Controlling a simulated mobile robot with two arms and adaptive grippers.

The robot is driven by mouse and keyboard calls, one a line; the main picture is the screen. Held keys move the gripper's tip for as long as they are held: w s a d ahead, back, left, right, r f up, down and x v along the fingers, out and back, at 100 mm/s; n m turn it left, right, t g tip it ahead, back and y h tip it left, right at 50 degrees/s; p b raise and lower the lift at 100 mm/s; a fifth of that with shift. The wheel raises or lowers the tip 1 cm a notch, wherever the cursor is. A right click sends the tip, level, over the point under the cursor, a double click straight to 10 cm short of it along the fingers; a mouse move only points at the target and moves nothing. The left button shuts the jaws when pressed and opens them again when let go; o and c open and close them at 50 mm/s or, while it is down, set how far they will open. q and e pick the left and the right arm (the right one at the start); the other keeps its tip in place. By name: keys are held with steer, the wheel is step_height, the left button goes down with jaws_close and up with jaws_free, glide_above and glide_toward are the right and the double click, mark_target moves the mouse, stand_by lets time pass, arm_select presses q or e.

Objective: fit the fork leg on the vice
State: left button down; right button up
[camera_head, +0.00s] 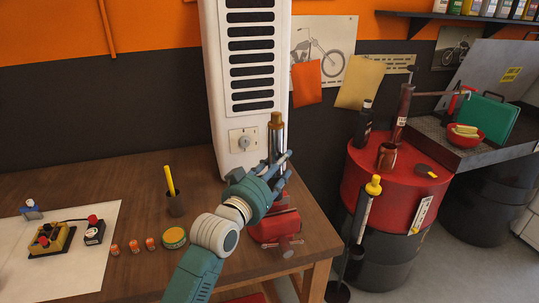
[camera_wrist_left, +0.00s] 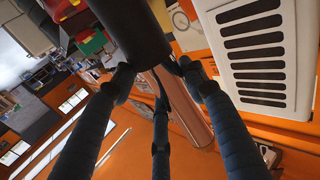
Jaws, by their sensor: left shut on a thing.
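In the left wrist view the fingers (camera_wrist_left: 155,80) close around the fork leg, whose dark part (camera_wrist_left: 135,32) and copper-coloured tube (camera_wrist_left: 186,108) both show. The red vice (camera_head: 274,230) sits at the table's right front corner, just below my gripper. Whether the leg touches the vice jaws cannot be told. My right gripper is not in view.
A tall white vented cabinet (camera_head: 246,80) stands close behind the fork leg. A pen cup (camera_head: 176,204), a round tin (camera_head: 174,238) and small orange cans lie left on the wooden table (camera_head: 130,190). A red drum (camera_head: 390,185) with bottles stands to the right.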

mark_target(276, 181)
arm_select(q)
steer(key=shift+f+b, duration=1.05)
steer(key=shift+b, duration=0.35)
steer(key=shift+f+b, duration=0.3)
steer(key=shift+f, duration=0.45)
steer(key=shift+s+p, duration=0.1)
steer(key=shift+p, duration=0.2)
